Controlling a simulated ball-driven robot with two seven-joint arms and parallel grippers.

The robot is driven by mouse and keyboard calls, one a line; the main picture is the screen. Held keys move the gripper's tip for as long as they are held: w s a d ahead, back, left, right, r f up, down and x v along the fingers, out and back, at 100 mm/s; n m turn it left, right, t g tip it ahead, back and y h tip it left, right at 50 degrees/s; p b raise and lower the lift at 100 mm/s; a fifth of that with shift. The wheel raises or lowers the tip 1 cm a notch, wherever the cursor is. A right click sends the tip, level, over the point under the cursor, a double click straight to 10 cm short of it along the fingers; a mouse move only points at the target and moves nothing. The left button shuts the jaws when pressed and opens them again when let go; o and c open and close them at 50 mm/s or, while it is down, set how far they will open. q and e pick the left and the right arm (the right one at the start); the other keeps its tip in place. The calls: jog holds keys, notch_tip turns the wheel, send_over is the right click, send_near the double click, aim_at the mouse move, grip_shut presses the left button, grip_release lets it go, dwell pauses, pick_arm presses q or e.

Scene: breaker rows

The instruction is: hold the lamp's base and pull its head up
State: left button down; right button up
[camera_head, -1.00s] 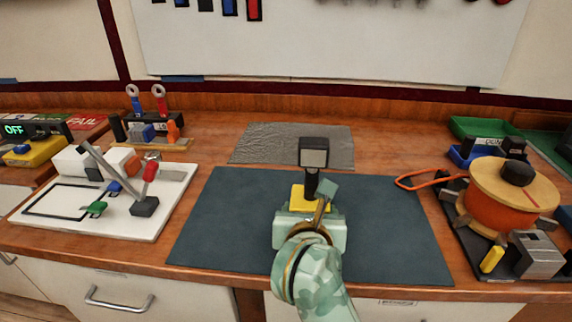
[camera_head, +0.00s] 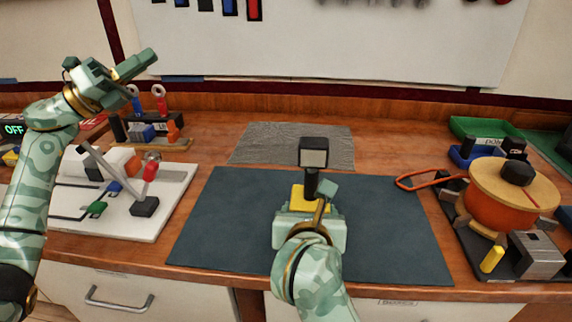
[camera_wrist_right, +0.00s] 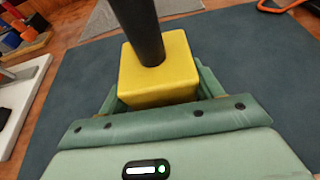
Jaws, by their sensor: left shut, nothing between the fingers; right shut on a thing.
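The lamp stands upright on the dark blue mat (camera_head: 385,225). It has a yellow block base (camera_head: 298,198), a dark post and a black head (camera_head: 313,152) with a pale front panel. My right gripper (camera_head: 322,212) is shut on the yellow base, low at the mat; its body covers part of the base. In the right wrist view the yellow base (camera_wrist_right: 158,85) sits between the green fingers, with the black post (camera_wrist_right: 138,28) rising from it. My left gripper (camera_head: 135,66) is shut and empty, raised at the upper left, well away from the lamp.
A white board with a lever and switches (camera_head: 150,215) lies left of the mat. A stand with ring-topped tools (camera_head: 150,130) is behind it. A spool with orange winding (camera_head: 505,205) stands at right, near an orange loop (camera_head: 415,182). A grey sheet (camera_head: 260,145) lies behind the mat.

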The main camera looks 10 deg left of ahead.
pick_arm(q)
jog(key=s+d+f+m+g+y, duration=0.1)
jog(key=s+d+f+m+g, duration=0.1)
jog(key=d+m+g, duration=0.4)
jog(key=s+d+f+m+g, duration=0.2)
jog(key=d+m, duration=0.2)
jog(key=d, duration=0.4)
jog(key=m+g+y, duration=0.4)
jog(key=m, duration=0.1)
send_near(313, 155)
jog(key=w+a+f, duration=0.2)
jog(key=a+f, duration=0.1)
jog(key=a, duration=0.1)
jog(key=x, duration=0.9)
jog(key=shift+d+f, duration=0.3)
jog(key=shift+f, duration=0.2)
jog(key=shift+s+r, duration=0.1)
notch_tip(313, 155, up, 8)
pick_arm(e)
jog(key=shift+f, duration=0.1)
